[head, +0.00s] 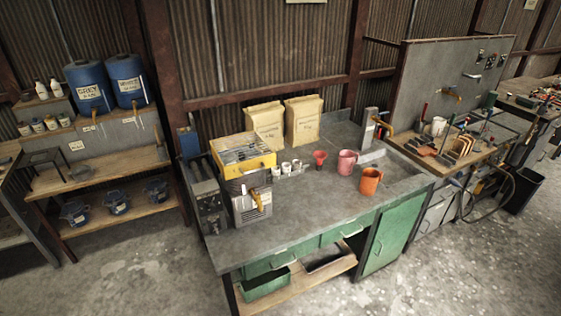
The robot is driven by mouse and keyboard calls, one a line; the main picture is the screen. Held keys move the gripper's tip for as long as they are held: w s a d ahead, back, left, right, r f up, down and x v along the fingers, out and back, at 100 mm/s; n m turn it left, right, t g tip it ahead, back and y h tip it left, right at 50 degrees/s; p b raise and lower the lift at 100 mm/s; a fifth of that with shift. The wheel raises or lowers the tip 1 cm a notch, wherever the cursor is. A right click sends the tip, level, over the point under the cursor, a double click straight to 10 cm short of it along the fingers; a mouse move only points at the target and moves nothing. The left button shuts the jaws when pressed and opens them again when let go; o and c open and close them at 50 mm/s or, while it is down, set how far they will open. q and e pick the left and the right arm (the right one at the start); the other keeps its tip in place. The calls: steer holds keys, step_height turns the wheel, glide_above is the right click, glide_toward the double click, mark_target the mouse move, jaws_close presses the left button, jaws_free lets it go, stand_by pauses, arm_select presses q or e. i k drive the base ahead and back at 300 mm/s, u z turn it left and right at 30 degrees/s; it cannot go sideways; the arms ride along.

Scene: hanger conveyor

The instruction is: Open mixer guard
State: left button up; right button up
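A grey box-shaped machine (250,205) stands at the left end of the grey workbench and looks like the mixer. A yellow frame with a metal grille (243,154) lies across its top and looks like the guard. It appears to lie flat, lowered over the machine. An orange-yellow lever (257,199) is on the machine's front. The inside of the machine is hidden. Neither of my grippers is in view.
A dark grey unit (207,205) stands close to the machine's left. Two paper sacks (303,120) stand behind it. Small white cups (286,168), a red funnel-like item (320,158), a pink jug (347,162) and an orange jug (371,181) are to its right. The bench front (290,222) is clear.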

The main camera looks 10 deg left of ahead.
mark_target(254, 165)
steer(key=u, duration=0.25)
steer(key=i, duration=0.75)
steer(key=u, duration=0.5)
